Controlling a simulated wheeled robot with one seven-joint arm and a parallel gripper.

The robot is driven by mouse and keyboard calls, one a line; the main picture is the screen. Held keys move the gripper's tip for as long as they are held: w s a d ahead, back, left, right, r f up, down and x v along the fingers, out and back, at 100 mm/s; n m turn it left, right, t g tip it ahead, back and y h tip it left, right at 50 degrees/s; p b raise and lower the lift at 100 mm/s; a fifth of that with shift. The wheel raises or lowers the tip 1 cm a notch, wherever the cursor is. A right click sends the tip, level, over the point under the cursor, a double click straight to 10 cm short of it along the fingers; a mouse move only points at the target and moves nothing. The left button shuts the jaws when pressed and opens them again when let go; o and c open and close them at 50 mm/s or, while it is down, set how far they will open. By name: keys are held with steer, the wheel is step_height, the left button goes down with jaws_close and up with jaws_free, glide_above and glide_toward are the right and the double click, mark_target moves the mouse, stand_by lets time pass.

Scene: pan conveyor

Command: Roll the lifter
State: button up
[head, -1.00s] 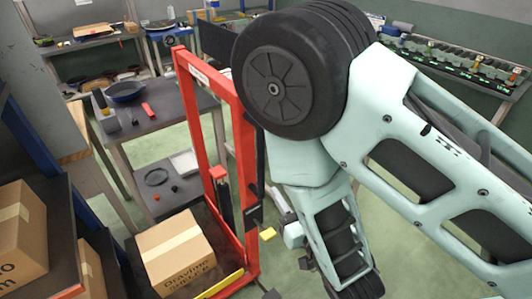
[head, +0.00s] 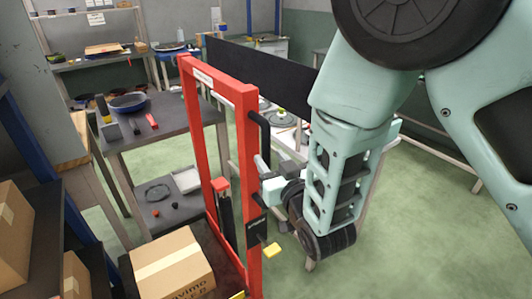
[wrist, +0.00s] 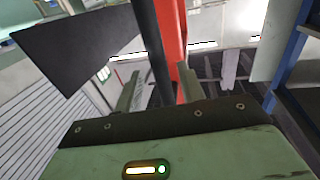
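The red lifter (head: 247,150) stands in the middle of the head view, its upright frame rising over a low dark platform. A cardboard box (head: 172,265) sits on that platform. A black handle (head: 264,133) runs down the right post of the lifter. My gripper (head: 263,168) is level with the lower part of this handle, on the right of the post. In the wrist view my gripper's two fingers (wrist: 160,88) are apart. The black handle (wrist: 151,40) passes between them with gaps beside it, and the red post is behind. Contact is not visible.
A grey table (head: 160,125) with a blue pan (head: 128,102) stands behind and left of the lifter. A shelf with cardboard boxes (head: 15,235) is close on the left. Green floor (head: 430,240) is open on the right.

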mark_target(268, 156)
steer(key=shift+p+x, duration=0.3)
steer(key=shift+x, duration=1.55)
jaws_close()
steer(key=w+d+b, duration=0.6)
steer(key=w+d, duration=0.3)
steer(key=d, duration=0.5)
steer(key=shift+w+d, duration=0.15)
steer(key=shift+w, duration=0.1)
steer(key=shift+w+d, duration=0.1)
jaws_free()
